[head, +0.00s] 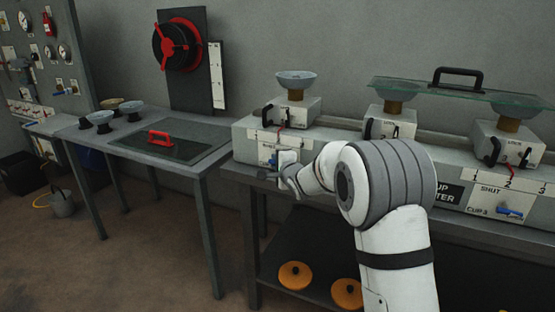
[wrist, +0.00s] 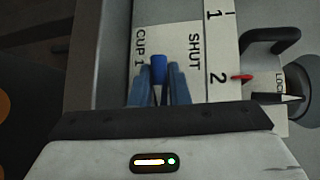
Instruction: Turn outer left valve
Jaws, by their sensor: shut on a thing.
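The outer left valve is a small blue handle (wrist: 158,68) on a white plate (wrist: 195,55) marked "CUP 1", "SHUT", "1" and "2" in the wrist view. My gripper (wrist: 160,85) is shut on the handle, with a finger on either side of it. In the head view my gripper (head: 284,172) is at the front of the left end of the long grey box (head: 250,142), largely hidden by my wrist. A red pointer (wrist: 242,77) shows beside the "2".
Glass bowls on grey blocks stand along the box, such as the left bowl (head: 295,80). A glass sheet (head: 455,94) with a black handle lies over the right ones. Another blue valve (head: 509,211) is at the right. A side table (head: 165,165) stands left.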

